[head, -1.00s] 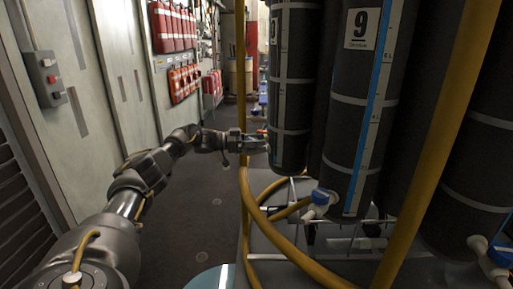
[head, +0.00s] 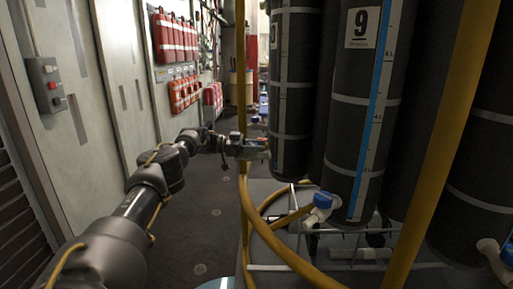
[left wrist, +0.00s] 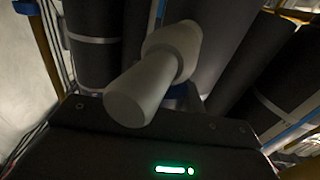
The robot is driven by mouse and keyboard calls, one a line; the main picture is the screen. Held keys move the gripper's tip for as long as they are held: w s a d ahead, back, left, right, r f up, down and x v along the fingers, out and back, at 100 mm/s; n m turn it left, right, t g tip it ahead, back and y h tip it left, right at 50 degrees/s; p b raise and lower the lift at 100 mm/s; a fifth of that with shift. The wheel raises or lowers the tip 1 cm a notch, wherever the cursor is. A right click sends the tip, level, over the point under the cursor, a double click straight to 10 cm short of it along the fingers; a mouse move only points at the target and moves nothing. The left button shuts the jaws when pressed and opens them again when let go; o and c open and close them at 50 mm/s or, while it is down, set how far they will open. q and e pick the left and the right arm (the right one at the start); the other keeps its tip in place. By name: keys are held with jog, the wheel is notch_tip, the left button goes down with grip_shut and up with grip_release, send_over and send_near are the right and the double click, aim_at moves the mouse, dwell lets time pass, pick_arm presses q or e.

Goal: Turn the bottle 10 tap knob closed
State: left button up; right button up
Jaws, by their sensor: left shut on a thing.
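The left dark bottle (head: 292,100) hangs in the head view, its number label seen edge-on and unreadable. A small bit of blue knob (left wrist: 178,92) shows beneath the tap at the gripper's front edge. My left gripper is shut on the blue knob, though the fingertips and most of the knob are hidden. My right gripper is not in view.
Bottle 9 (head: 361,100) hangs to the right, with its blue-knobbed tap (head: 321,201) below. Yellow hoses and poles (head: 437,140) cross in front of the bottles. A grey wall with a red-button box (head: 48,86) stands left. The floor (head: 190,225) between is clear.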

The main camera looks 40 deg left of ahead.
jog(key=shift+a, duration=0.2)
pick_arm(q)
jog(key=o, duration=0.7)
jog(key=shift+o, duration=1.4)
jog(key=shift+w+d, duration=0.1)
jog(key=shift+a, duration=0.2)
jog(key=b+v, duration=0.1)
jog(key=v, duration=0.6)
jog(key=shift+b, duration=0.3)
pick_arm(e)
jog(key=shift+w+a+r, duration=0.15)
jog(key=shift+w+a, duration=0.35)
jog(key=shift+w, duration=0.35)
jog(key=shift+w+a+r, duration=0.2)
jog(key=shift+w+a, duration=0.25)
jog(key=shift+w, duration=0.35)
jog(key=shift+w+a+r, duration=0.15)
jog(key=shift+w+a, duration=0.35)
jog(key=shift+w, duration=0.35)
